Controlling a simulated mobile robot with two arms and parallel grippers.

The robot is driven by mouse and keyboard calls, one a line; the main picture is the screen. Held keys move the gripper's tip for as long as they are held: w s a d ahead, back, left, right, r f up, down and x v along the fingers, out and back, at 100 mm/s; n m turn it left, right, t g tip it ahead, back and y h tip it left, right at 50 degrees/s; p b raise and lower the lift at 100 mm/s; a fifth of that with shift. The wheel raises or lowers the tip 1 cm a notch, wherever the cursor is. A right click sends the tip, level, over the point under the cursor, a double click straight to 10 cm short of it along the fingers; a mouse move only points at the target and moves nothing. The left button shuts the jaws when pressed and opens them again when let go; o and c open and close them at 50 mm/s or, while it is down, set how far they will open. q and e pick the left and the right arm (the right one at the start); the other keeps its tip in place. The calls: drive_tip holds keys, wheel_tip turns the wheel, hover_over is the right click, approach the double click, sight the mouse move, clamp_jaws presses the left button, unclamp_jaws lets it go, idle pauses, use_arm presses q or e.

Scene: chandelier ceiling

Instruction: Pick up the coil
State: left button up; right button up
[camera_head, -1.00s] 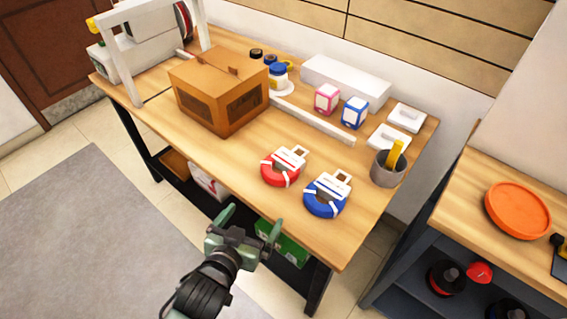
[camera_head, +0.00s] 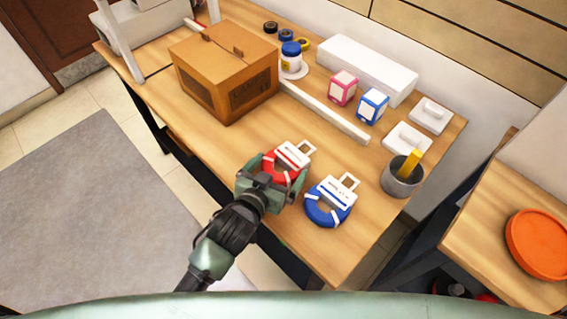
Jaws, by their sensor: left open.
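Two coils with white labels lie on the wooden table, a red coil (camera_head: 293,160) on the left and a blue coil (camera_head: 329,203) on the right. My left gripper (camera_head: 279,170) is open at the red coil, one finger on each side of its near part. The gripper's body hides the near edge of the red coil. I cannot tell whether the fingers touch it. The blue coil lies clear of the gripper, just to its right. My right gripper is not in view.
A cardboard box (camera_head: 223,75) stands at the left on the table (camera_head: 211,142). A white rail (camera_head: 322,112), a pink box (camera_head: 342,88), a blue box (camera_head: 372,106) and a grey cup (camera_head: 401,177) stand behind the coils. An orange plate (camera_head: 538,245) is on the right-hand bench.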

sight(290, 161)
use_arm(q)
drive_tip(key=shift+x, duration=1.25)
drive_tip(key=shift+w+d, duration=0.1)
drive_tip(key=shift+w, duration=0.05)
drive_tip(key=c, duration=1.3)
drive_tip(key=shift+c, duration=0.3)
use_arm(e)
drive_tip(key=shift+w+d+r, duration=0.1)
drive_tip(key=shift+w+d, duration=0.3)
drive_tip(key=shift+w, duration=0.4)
